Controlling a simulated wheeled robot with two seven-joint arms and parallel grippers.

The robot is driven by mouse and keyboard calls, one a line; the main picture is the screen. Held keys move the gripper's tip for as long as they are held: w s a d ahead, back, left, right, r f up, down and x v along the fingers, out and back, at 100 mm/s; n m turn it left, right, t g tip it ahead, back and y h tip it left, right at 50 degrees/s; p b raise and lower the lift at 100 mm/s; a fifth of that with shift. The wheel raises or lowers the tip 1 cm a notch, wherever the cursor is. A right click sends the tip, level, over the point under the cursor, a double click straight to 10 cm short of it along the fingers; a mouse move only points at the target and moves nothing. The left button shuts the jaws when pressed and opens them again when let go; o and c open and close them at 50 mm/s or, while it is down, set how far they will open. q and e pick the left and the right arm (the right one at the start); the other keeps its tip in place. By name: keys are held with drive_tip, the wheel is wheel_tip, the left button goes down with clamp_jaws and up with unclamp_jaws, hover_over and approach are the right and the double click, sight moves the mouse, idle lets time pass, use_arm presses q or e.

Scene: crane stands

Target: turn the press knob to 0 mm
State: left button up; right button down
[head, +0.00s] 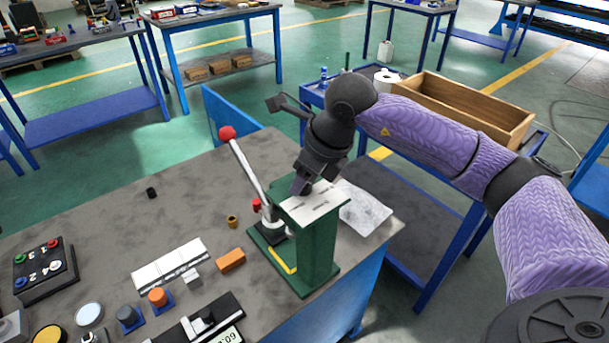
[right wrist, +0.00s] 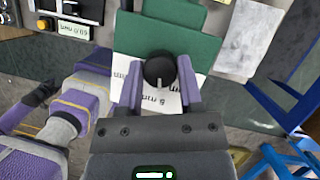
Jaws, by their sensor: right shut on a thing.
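The green press (head: 318,245) stands at the right end of the grey bench, with a red-tipped lever (head: 248,165) on its left side. In the right wrist view the black press knob (right wrist: 159,70) sits on a white label plate (right wrist: 168,100) on the green top. Its white pointer faces down in that picture, towards the upside-down "5 mm" mark. Another mark at the left is partly hidden by a finger. My right gripper (right wrist: 160,88) is shut on the knob, one finger on each side. In the head view my right gripper (head: 303,187) comes down onto the press top and hides the knob.
An orange block (head: 231,260), a button box (head: 44,268) and a digital readout (head: 226,339) are on the bench to the left.

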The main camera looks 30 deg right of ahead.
drive_tip(key=n, duration=0.2)
drive_tip(key=shift+n+g+y, duration=0.3)
drive_tip(key=shift+n+y, duration=0.1)
drive_tip(key=n+y, duration=0.1)
drive_tip(key=n, duration=0.2)
drive_tip(key=shift+w+g+p, duration=0.1)
drive_tip(key=shift+g+p, duration=0.3)
drive_tip(key=shift+d+n+g, duration=0.1)
drive_tip(key=shift+n+g, duration=0.3)
drive_tip(key=shift+n, duration=0.9)
use_arm(q)
drive_tip(key=shift+w+d+r, duration=0.25)
drive_tip(key=shift+w+r, duration=0.2)
use_arm(e)
drive_tip(key=shift+n, duration=0.3)
use_arm(q)
drive_tip(key=shift+s, duration=0.2)
use_arm(e)
drive_tip(key=shift+g, duration=0.3)
use_arm(q)
drive_tip(key=shift+w, duration=0.2)
drive_tip(key=shift+w, duration=0.35)
use_arm(e)
drive_tip(key=shift+c, duration=1.2)
unclamp_jaws()
drive_tip(key=shift+y, duration=0.3)
